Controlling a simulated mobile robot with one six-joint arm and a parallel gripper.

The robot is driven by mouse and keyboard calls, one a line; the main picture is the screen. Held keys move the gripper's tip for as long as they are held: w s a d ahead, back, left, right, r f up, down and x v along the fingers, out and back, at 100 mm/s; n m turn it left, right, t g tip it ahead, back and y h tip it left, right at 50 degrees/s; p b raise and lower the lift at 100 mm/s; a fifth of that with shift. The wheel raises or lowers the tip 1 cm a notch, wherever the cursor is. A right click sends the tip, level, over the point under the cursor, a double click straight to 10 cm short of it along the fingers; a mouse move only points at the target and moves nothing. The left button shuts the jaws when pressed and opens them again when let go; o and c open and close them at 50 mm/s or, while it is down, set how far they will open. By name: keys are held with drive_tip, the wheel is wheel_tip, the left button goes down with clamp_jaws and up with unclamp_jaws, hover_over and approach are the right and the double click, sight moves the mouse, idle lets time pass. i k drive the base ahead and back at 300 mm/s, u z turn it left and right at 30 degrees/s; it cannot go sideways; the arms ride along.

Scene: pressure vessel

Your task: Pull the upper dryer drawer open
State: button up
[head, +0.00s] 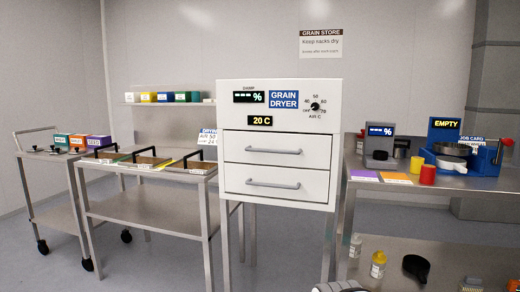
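The white grain dryer (280,92) stands in the middle of the head view on metal legs. Its upper drawer (250,140) is shut, with its front flush in the cabinet. A grey horizontal bar handle (273,151) runs across that drawer front. The lower drawer (240,172) is also shut and has a similar handle (273,184). Nothing touches either handle. My gripper's fingers do not show. Only a small grey-white piece, perhaps of my arm, shows at the bottom edge, right of the dryer's legs.
A metal table (135,208) with trays stands left of the dryer, and a trolley (58,207) further left. A right bench (440,185) holds a scale (380,145), cups and a blue device (478,160); bottles stand on its lower shelf. The space before the drawers looks clear.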

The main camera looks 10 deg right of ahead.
sight(284, 141)
drive_tip(key=u, duration=0.05)
drive_tip(key=i, duration=1.2)
drive_tip(key=u, duration=0.85)
